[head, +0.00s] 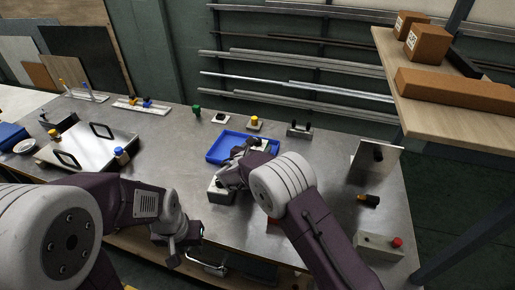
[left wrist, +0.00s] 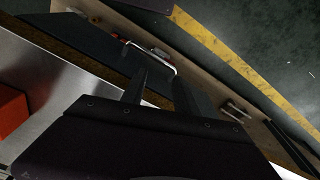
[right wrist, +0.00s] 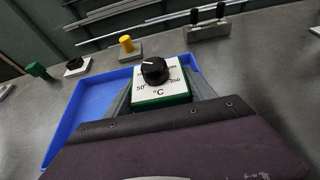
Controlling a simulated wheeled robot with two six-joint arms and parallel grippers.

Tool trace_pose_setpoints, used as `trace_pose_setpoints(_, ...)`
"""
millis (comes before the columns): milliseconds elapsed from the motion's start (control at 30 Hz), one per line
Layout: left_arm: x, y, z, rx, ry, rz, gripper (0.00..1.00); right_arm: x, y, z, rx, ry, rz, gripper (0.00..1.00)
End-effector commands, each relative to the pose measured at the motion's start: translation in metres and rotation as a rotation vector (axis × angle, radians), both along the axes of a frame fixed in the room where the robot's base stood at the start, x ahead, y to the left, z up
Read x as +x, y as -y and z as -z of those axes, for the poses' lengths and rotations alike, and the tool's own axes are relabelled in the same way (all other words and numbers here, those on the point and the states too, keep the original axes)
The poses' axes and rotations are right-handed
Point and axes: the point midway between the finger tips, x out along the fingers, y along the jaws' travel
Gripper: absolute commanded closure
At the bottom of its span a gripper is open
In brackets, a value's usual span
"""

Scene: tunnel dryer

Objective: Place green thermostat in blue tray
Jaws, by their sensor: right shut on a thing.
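The green thermostat (right wrist: 160,99) has a white dial face and a black knob. My right gripper (right wrist: 161,92) is shut on it, with a finger on each side. In the right wrist view it is over the blue tray (right wrist: 92,100), towards the tray's right side; I cannot tell whether it touches the tray floor. In the head view the tray (head: 222,149) lies mid-table, partly hidden by my right gripper (head: 243,158). My left gripper (head: 172,256) is open and empty, with its fingers apart at the table's front edge.
A yellow button box (head: 254,124), a green part (head: 196,111) and a black-posted block (head: 299,129) stand behind the tray. A grey box (head: 221,191) is close in front. A box with a red button (head: 380,247) is at right.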

Motion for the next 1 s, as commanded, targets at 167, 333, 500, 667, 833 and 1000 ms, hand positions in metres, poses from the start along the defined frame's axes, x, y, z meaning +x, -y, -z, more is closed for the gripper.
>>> trace_pose_setpoints(167,0.000,0.000,0.003,0.000,0.000,0.000,0.64,0.000,0.000,0.003,0.000,0.000,0.000,0.15)
trace_pose_setpoints(333,0.000,0.000,0.003,0.000,0.000,0.000,0.64,0.000,0.000,0.002,0.000,0.000,0.000,0.15)
trace_pose_setpoints(500,0.000,0.000,-0.001,0.000,0.000,0.000,0.64,0.000,0.000,-0.001,0.000,0.000,0.000,0.15)
trace_pose_setpoints(667,0.000,0.000,0.000,0.000,0.000,0.000,0.64,-0.015,-0.006,-0.008,0.001,0.000,-0.002,0.15)
trace_pose_setpoints(833,0.000,0.000,0.001,0.000,0.000,0.000,0.64,-0.048,-0.018,-0.022,0.001,0.001,-0.004,0.15)
trace_pose_setpoints(1000,0.000,0.000,0.001,0.000,0.000,0.000,0.64,-0.079,-0.029,-0.036,0.001,0.001,-0.004,0.15)
